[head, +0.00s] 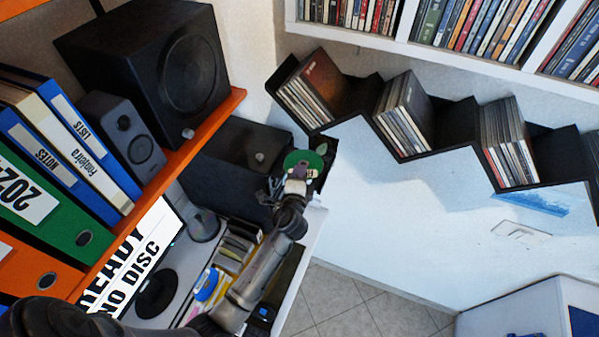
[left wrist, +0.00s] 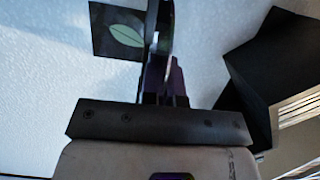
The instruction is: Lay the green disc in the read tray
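The green disc (head: 305,160) is at the tip of my left gripper (head: 297,173) in the head view, in front of the white wall and beside a dark box. In the left wrist view, the disc (left wrist: 167,28) shows nearly edge-on between the closed fingers of the left gripper (left wrist: 162,80), tilted up away from the table. A screen (head: 130,262) reads "READY NO DISC". Beside it is a grey device with a dark round recess (head: 157,293), which looks like the read tray and holds no visible disc. My right gripper is not in view.
An orange shelf (head: 190,140) with speakers and binders overhangs the left. A dark box (head: 235,150) stands behind the arm. Zigzag black shelves (head: 455,130) with discs hang on the wall. Yellow and blue cases (head: 210,285) lie near the device. A leaf picture (left wrist: 122,32) is close by.

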